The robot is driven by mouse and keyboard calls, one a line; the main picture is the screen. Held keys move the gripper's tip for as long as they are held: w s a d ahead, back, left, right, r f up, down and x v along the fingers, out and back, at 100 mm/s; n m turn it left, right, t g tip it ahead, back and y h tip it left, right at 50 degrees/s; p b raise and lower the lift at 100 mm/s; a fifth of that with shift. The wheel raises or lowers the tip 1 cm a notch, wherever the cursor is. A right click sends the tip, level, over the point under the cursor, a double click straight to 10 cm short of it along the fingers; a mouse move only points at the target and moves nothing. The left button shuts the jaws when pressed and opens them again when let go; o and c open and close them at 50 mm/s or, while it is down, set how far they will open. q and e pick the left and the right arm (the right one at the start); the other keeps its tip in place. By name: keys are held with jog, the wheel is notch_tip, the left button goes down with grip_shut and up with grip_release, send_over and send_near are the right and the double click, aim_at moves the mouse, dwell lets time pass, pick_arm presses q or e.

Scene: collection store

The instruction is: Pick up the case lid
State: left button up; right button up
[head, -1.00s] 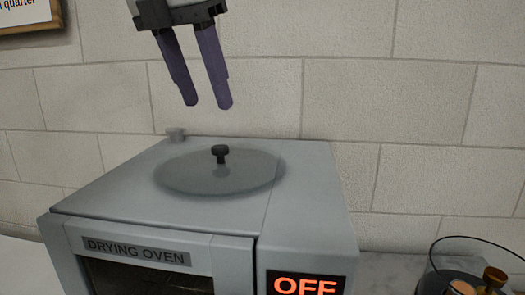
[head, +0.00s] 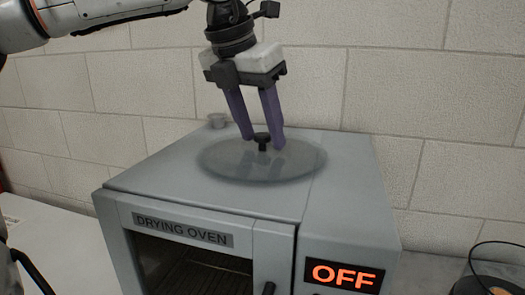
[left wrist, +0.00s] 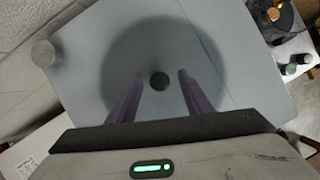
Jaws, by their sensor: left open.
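The case lid (head: 225,162) is a clear round disc with a small black knob (head: 262,141) at its middle. It lies flat on top of the grey drying oven (head: 150,185). My left gripper (head: 264,142) points down over the lid, its purple fingers open on either side of the knob. In the left wrist view the lid (left wrist: 125,60) shows as a darker disc, with its knob (left wrist: 159,81) between and slightly beyond the fingertips (left wrist: 161,75). Whether a finger touches the lid I cannot tell. My right gripper is out of view.
A small pale cylinder (head: 217,120) stands at the oven top's back left corner. The oven display (head: 345,276) reads OFF. A brick wall (head: 390,60) rises close behind the oven. Several small items, one brass-coloured (head: 497,291), stand on the counter at the right.

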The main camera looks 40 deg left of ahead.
aim_at(259, 135)
pick_arm(q)
grip_shut()
jog(key=shift+r, duration=0.1)
notch_tip(259, 135, up, 10)
dwell(0.6)
